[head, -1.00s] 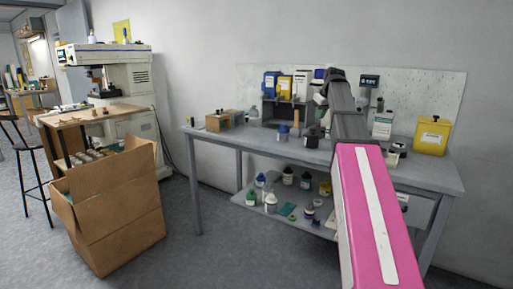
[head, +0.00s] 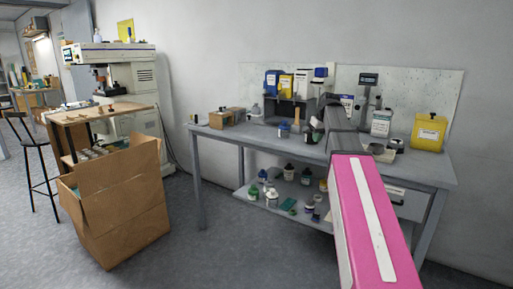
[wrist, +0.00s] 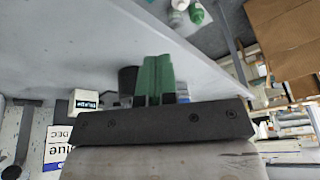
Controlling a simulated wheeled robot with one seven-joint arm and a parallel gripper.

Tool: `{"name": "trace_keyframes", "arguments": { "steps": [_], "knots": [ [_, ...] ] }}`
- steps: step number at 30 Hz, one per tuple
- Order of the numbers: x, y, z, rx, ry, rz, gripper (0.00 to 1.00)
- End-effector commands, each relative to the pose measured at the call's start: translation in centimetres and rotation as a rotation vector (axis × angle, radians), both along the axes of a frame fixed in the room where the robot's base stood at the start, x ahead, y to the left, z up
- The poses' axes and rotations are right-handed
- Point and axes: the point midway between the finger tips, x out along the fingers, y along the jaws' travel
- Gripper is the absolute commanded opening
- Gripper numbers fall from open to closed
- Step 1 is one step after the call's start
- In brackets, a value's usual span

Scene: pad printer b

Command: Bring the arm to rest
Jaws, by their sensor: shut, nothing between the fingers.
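My gripper (wrist: 157,80) shows in the wrist view as two green fingers pressed together, with nothing between them. In the head view my arm, with its pink cover and dark grey links, reaches from the lower right out over the grey workbench (head: 420,171). The gripper's fingers cannot be made out clearly there, among the bench items. In the wrist view the bench top (wrist: 60,45) lies behind the fingers, and I cannot tell the exact gap.
Bottles, a scale (head: 368,80) and a yellow container (head: 428,132) crowd the bench around my arm. More bottles stand on the lower shelf. An open cardboard box (head: 125,215) stands left, before a printing machine (head: 125,75). The floor between box and bench is clear.

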Motion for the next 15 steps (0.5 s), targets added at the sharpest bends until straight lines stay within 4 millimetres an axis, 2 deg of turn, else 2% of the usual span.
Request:
{"name": "trace_keyframes", "arguments": {
  "steps": [1,8,15],
  "knots": [
    [-0.8,0.4,-1.8,0.001,0.012,-0.012,0.0],
    [-4.2,2.2,-11.0,-0.003,0.079,-0.083,0.0],
    [-8.9,4.1,-20.1,-0.015,0.147,-0.16,0.0]
  ]
}}
